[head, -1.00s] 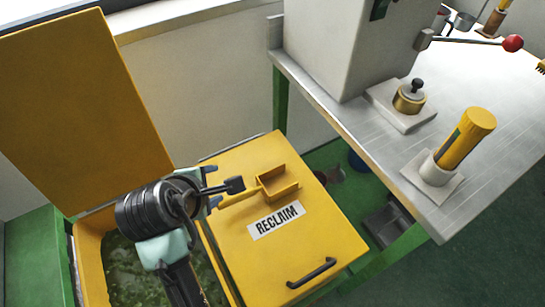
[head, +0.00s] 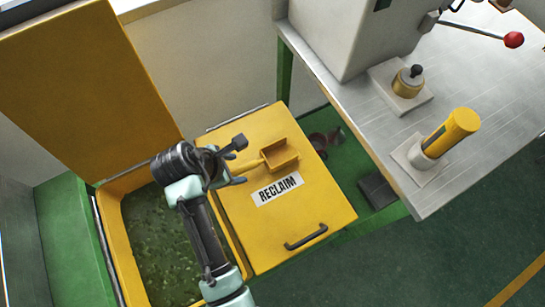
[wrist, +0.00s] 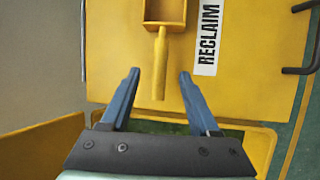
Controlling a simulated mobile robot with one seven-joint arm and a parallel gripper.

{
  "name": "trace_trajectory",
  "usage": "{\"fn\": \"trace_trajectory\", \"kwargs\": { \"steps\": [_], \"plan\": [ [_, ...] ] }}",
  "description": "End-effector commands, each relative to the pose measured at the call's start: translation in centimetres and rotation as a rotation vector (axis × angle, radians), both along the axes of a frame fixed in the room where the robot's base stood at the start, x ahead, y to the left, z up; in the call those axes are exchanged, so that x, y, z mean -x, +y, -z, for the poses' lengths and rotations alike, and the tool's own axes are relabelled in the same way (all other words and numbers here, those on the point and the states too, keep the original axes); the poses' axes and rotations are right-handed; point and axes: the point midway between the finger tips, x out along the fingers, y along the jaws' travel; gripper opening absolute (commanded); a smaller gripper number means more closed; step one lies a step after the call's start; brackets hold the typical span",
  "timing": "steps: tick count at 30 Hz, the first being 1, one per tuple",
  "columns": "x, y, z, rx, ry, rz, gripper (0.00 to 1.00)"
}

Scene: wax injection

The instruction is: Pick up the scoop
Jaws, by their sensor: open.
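The yellow scoop (head: 281,156) lies on the closed yellow lid marked RECLAIM (head: 322,196), its square bowl toward the back right and its handle toward my gripper. My gripper (head: 241,163) is open and empty at the handle end in the head view. In the wrist view the scoop (wrist: 164,12) has its bowl at the top edge, partly cut off, and its handle points down. The handle's end lies between the lines of the two blue fingers of my gripper (wrist: 159,75), nearer the left one. No contact shows.
Left of the lid is an open yellow bin (head: 117,232) of green granules, its other lid (head: 80,75) raised behind. The RECLAIM lid has a black handle (head: 306,238). A metal table (head: 390,131) at right holds a machine and a yellow cylinder (head: 452,132).

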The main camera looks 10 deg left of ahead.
Motion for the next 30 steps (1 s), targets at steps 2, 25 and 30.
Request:
{"fn": "trace_trajectory", "kwargs": {
  "steps": [2, 25, 30],
  "plan": [
    [-0.2, -0.2, 0.5, 0.0, 0.001, 0.001, 0.62],
    [-2.0, -1.3, 5.3, -0.001, -0.001, 0.001, 0.49],
    [-2.0, -1.3, 5.3, -0.001, -0.001, 0.001, 0.19]
  ]
}}
